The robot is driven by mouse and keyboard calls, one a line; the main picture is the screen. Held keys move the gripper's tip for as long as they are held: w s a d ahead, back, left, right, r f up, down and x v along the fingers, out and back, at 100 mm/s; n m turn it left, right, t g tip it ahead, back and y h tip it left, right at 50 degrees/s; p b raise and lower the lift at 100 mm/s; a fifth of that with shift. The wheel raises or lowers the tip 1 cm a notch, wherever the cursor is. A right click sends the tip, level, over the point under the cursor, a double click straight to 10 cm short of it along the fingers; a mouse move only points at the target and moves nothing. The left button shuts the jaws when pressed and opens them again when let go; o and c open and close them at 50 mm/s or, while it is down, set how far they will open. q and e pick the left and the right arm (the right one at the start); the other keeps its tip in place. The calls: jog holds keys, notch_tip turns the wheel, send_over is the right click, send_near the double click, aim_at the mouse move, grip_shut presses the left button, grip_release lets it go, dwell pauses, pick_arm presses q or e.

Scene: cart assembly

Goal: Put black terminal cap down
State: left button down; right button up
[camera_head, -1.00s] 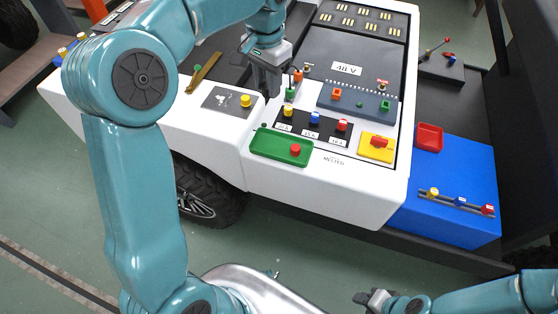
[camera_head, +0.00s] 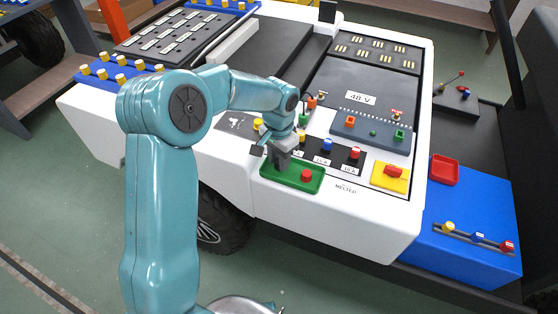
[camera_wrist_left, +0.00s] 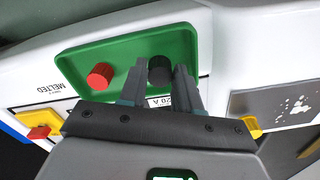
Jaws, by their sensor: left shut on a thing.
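My left gripper (camera_head: 280,163) is over the left part of the green tray (camera_head: 292,183) on the white cart. In the left wrist view, its fingers (camera_wrist_left: 160,80) are shut on a black terminal cap (camera_wrist_left: 160,67), which lies between the fingertips over the green tray (camera_wrist_left: 127,50). I cannot tell whether the cap touches the tray floor. In the head view the cap is hidden by the gripper. A red cap (camera_head: 307,175) sits in the tray beside it and also shows in the left wrist view (camera_wrist_left: 100,76). My right gripper is out of view.
A fuse row with yellow, blue (camera_head: 327,145) and red knobs stands just behind the tray. A yellow plate with a red switch (camera_head: 392,171) is to the right. Further right is a blue box (camera_head: 480,215) with a red tray (camera_head: 444,170) on it.

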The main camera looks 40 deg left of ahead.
pick_arm(q)
jog(key=shift+w+f, duration=0.15)
jog(key=shift+f, duration=0.45)
jog(key=c, duration=0.8)
grip_release()
jog(key=shift+f, duration=0.2)
jog(key=shift+r, duration=0.1)
jog(key=shift+r, duration=0.2)
notch_tip(320, 180, up, 12)
jog(key=shift+f+p, duration=0.1)
jog(key=shift+p, duration=0.5)
